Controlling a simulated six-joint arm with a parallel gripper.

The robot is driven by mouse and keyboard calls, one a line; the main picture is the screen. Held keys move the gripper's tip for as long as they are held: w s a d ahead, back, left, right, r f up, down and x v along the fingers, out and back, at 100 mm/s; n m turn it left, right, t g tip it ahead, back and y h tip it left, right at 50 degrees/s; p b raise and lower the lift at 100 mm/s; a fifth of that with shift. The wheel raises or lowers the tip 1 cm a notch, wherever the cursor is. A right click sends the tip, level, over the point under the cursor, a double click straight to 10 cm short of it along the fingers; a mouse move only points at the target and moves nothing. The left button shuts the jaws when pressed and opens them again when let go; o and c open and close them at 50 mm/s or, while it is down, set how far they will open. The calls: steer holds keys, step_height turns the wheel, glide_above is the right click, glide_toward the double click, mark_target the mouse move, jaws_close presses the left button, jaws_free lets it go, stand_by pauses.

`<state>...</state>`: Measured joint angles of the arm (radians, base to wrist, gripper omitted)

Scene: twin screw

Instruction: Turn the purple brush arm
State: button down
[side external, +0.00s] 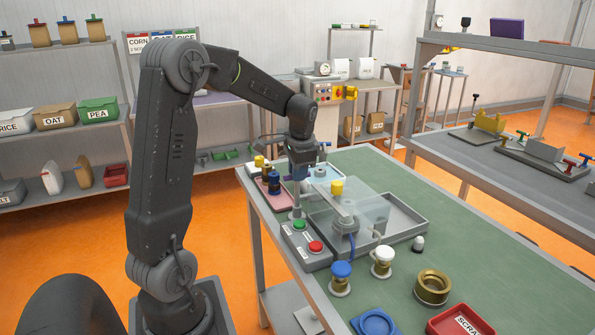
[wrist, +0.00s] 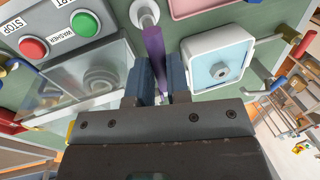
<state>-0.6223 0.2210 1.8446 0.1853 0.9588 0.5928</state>
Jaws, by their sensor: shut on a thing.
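The purple brush arm (wrist: 154,48) runs from a white round pivot (wrist: 144,13) at the top of the wrist view down between my fingers. My gripper (wrist: 161,78) has its two blue-grey fingers shut on the arm, one on each side. The arm's far end is hidden by the gripper body. In the side view my gripper (side external: 299,170) is low over the near left end of the green bench, behind the control box. The purple arm cannot be made out clearly there.
A control box (side external: 306,246) with green and red buttons stands close by, beside a clear cover (side external: 345,207). A pale blue square tray (wrist: 216,62) holding a metal part lies right of the arm. Knobbed parts, a brass ring (side external: 433,288) and a red tray (side external: 462,322) stand along the bench.

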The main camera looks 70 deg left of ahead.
steer(key=shift+n, duration=0.5)
steer(key=c, duration=1.1)
jaws_free()
steer(key=shift+r, duration=0.1)
step_height(320, 180, up, 13)
steer(key=d, duration=0.2)
steer(key=shift+d+r, duration=0.2)
steer(key=shift+d, duration=0.15)
steer(key=s+d+f+t, duration=0.1)
steer(key=s+d, duration=0.3)
steer(key=d, duration=0.4)
steer(key=s+d+f+t+h, duration=0.1)
steer(key=s+d+f+t, duration=0.1)
steer(key=s+d, duration=0.3)
steer(key=s+d+f+t+h, duration=0.1)
steer(key=s+d, duration=0.4)
steer(key=d, duration=0.6)
step_height(320, 180, down, 3)
steer(key=shift+s+d+r+t, duration=0.15)
steer(key=shift+r+t, duration=0.05)
steer(key=shift+t, duration=0.5)
